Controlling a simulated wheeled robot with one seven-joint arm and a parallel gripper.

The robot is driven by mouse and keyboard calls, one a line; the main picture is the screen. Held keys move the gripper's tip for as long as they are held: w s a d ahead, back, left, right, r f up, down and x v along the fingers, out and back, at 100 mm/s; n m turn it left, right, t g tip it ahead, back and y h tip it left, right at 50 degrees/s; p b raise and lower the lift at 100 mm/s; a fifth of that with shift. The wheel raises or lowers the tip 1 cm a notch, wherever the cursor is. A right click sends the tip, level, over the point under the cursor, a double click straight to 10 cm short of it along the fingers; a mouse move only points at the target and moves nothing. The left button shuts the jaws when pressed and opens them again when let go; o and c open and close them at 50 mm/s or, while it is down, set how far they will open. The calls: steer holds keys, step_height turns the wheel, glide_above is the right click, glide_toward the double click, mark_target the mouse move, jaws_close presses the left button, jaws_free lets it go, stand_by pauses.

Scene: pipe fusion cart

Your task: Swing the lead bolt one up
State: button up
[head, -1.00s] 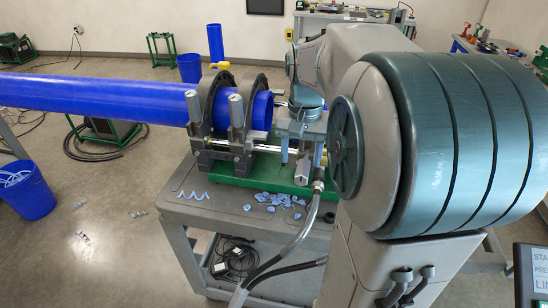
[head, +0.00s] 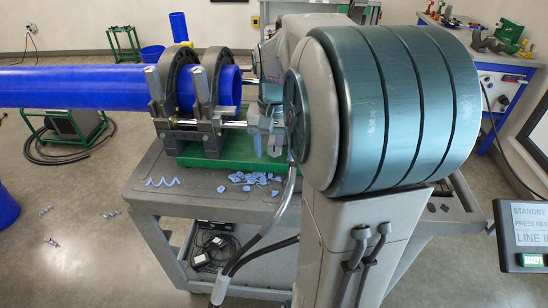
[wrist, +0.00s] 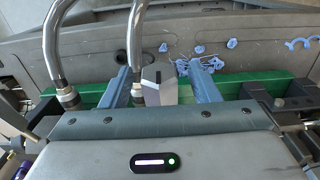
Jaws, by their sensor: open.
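A pipe fusion machine on a cart has two dark clamp rings around a blue pipe (head: 90,87). Two grey swing bolts stand upright at its front, the left one (head: 153,84) and the right one (head: 195,82). Another grey block-headed bolt (wrist: 158,84) lies low at the front edge, in the wrist view between the two blue-grey fingers of my gripper (wrist: 159,70). The fingers are apart, with a gap on each side of the head. In the head view my gripper (head: 272,147) is right of the rings, and my arm hides much of that area.
The green machine base (head: 190,162) sits on the grey cart (head: 210,200). Blue shavings (head: 255,180) lie on the cart top in front of it. A control screen (head: 525,235) is at the right edge. Hoses pass close by my gripper in the wrist view.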

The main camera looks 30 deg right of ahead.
steer(key=c, duration=0.7)
steer(key=shift+r, duration=0.15)
steer(key=shift+w+d+r+p, duration=0.15)
steer(key=shift+w+r+p, duration=0.05)
steer(key=shift+r+p, duration=0.75)
steer(key=shift+w+d+r, duration=0.1)
steer(key=shift+w+r, duration=0.05)
steer(key=shift+r, duration=0.1)
steer(key=shift+p, duration=0.35)
